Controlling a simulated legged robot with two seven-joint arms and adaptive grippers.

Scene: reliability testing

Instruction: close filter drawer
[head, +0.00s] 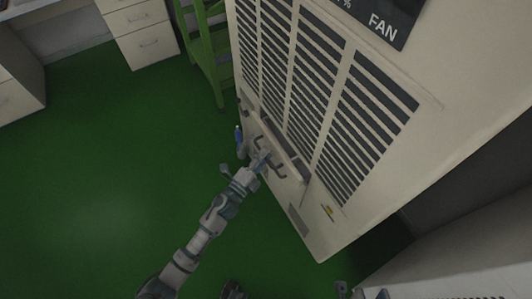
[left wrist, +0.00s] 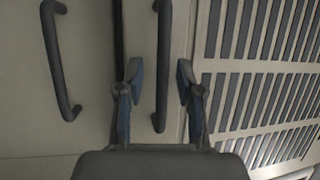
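The filter drawer (head: 294,166) is a narrow pale strip below the vents of the large off-white cabinet. It appears to stand out a little from the cabinet face, but how far is unclear. Its dark bar handle (left wrist: 163,50) shows in the left wrist view. My left gripper (head: 264,156) is at the drawer front; in the left wrist view its two blue-grey fingers (left wrist: 159,72) are apart, one on each side of the handle. I cannot tell whether they touch it. Grey parts at the bottom edge of the head view may be my right gripper (head: 361,291); its fingers are unclear.
A second dark handle (left wrist: 56,60) is on the panel beside the drawer, across a dark gap. Slatted vents (head: 320,90) fill the cabinet front. A green ladder-like frame (head: 208,50) stands behind left. Green floor (head: 110,170) left of the cabinet is clear.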

